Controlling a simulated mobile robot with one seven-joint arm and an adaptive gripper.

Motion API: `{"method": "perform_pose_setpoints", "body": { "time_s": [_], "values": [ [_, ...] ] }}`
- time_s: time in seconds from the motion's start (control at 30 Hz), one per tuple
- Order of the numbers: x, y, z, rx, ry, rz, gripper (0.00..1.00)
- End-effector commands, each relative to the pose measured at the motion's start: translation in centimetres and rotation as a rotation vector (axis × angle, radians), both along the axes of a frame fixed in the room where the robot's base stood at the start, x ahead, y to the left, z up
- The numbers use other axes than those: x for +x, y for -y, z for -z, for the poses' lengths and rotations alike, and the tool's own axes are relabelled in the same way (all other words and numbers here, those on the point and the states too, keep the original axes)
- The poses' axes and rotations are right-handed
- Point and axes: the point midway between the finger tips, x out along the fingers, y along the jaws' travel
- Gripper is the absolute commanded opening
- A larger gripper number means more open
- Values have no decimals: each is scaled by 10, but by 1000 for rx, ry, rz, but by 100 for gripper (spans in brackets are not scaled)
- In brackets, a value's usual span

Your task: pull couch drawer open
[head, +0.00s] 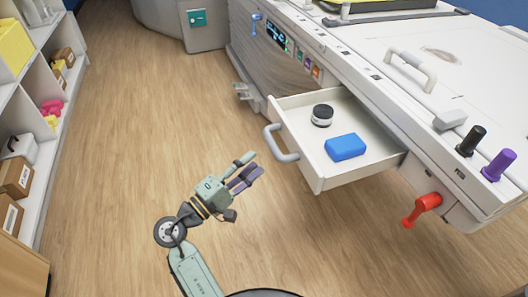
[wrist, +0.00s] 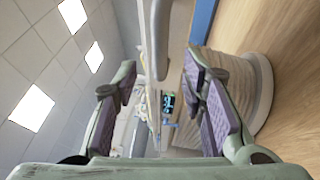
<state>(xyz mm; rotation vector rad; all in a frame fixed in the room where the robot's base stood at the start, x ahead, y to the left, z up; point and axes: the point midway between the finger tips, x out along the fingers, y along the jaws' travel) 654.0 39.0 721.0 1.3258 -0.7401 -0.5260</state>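The couch drawer (head: 378,176) stands pulled out from the side of the white couch (head: 440,60). A black and white round item (head: 322,116) and a blue block (head: 345,147) lie inside it. Its grey loop handle (head: 279,143) is on the drawer front. My gripper (head: 249,172) is to the left of the handle and nearer the camera, apart from it. In the wrist view my gripper (wrist: 163,100) has its purple-padded fingers spread with nothing held. A light grey bar (wrist: 160,40), which looks like the handle, shows at the top of that view.
A red lever (head: 421,209) sticks out right of the drawer. Black (head: 470,140) and purple (head: 498,165) knobs stand on the couch edge. Shelves (head: 50,130) with boxes line the left side. The wooden floor (head: 140,120) between is clear.

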Motion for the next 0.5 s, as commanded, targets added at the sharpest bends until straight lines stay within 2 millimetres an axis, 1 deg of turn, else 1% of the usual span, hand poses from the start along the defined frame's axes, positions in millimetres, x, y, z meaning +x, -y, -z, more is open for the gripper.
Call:
{"method": "perform_pose_setpoints", "body": {
  "time_s": [0.03,0.2,0.5],
  "values": [
    [-6,-8,2,1,-1,-4,38],
    [-18,-20,5,1,0,-1,38],
    [-22,-23,6,1,1,0,38]
  ]
}}
